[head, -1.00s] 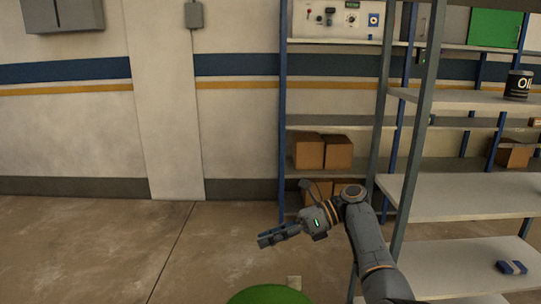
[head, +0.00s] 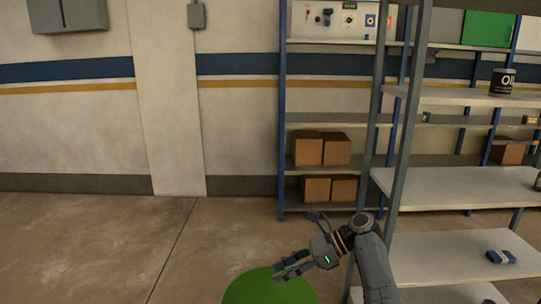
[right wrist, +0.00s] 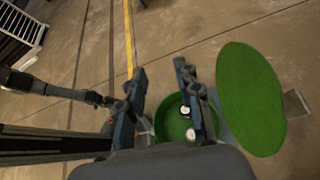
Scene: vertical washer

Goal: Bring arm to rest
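My right arm comes up from the lower right of the head view. Its gripper (head: 290,270) is low over the floor, left of the near shelf rack, and overlaps a green disc (head: 265,292) in the picture. In the right wrist view the two fingers of this gripper (right wrist: 158,72) stand apart with bare floor between their tips, so it is open and empty. My left gripper does not show in the head view. A dark jointed part (right wrist: 60,90) enters from the left in the right wrist view; I cannot tell whether it is my left arm.
A grey shelf rack (head: 455,187) stands close on the right, with an oil can (head: 502,82) and a blue item (head: 500,257). Cardboard boxes (head: 308,150) sit on the rack behind. A green round container (right wrist: 172,122) shows under the gripper. The floor (head: 90,245) on the left is clear.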

